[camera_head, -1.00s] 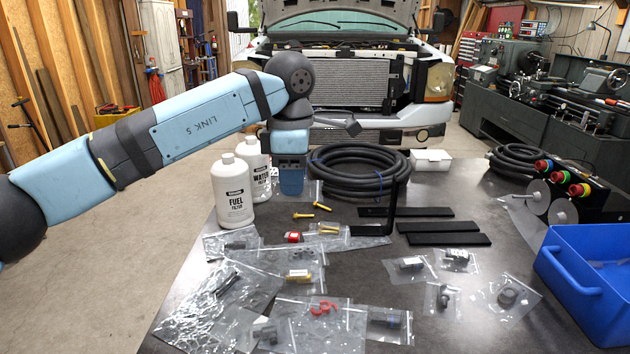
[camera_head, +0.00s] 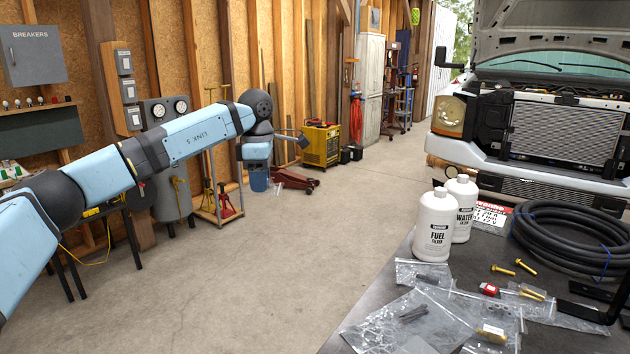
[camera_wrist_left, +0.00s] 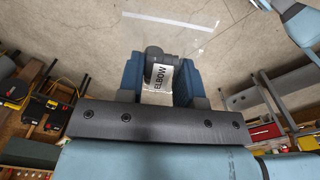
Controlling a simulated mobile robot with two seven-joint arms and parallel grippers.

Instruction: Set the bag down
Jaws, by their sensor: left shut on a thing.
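My left gripper (camera_wrist_left: 160,82) is shut on a clear plastic bag (camera_wrist_left: 172,30) in the left wrist view. The bag holds a dark grey elbow fitting (camera_wrist_left: 155,56) and a white label reading ELBOW. Bare concrete floor shows beneath it. In the head view the left gripper (camera_head: 259,188) hangs pointing down over open floor, left of the table (camera_head: 385,305) and apart from it. The held bag is hard to make out there. My right gripper is not in view.
White fuel filter (camera_head: 434,228) and water filter (camera_head: 462,205) bottles stand on the table's left part. Several bagged parts, brass bolts and a coiled black hose (camera_head: 570,240) lie there. A truck (camera_head: 560,125) stands behind. A red floor jack (camera_head: 293,179) and yellow machine (camera_head: 320,145) are on the floor.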

